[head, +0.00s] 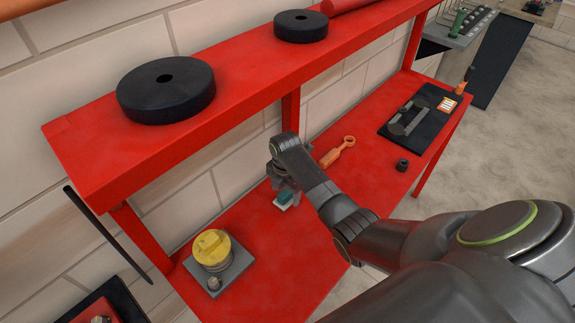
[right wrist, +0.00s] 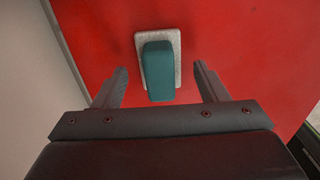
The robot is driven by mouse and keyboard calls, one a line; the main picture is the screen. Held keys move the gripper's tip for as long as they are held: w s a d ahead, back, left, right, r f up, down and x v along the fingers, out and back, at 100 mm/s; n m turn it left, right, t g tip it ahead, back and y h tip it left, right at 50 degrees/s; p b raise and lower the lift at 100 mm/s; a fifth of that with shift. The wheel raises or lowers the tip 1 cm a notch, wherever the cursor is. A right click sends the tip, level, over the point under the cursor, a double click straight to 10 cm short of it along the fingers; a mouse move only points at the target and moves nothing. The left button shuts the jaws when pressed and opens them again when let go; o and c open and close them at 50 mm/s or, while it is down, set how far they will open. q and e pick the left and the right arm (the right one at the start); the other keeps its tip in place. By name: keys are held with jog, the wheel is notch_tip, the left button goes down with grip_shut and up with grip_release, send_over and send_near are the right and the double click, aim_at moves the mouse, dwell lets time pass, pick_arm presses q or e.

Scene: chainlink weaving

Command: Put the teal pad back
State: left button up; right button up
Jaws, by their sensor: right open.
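The teal pad (right wrist: 158,72) is a small rounded block. It lies over a pale grey plate (right wrist: 172,38) on the red bench, and in the right wrist view it covers most of the plate. In the head view the pad (head: 285,196) shows small, just below my right gripper (head: 282,183). My right gripper is open, with its two fingers (right wrist: 162,88) apart on either side of the pad and no visible contact. I cannot tell the exact height of the fingers above the bench. My left gripper is not in view.
The red bench (head: 262,232) has a yellow-topped part on a grey plate (head: 238,270) at its near end. An orange wrench (head: 338,152), a black nut (head: 402,165) and a black tray (head: 440,102) lie farther along. A red shelf (head: 240,72) with black discs overhangs the wall side.

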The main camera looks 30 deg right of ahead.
jog(key=r, duration=0.3)
jog(key=r+b, duration=0.1)
jog(key=r, duration=0.2)
jog(key=d+r+b, duration=0.1)
jog(key=r, duration=0.2)
jog(key=shift+w, duration=0.1)
notch_tip(320, 180, up, 8)
jog(key=p, duration=0.6)
jog(key=shift+f, duration=0.2)
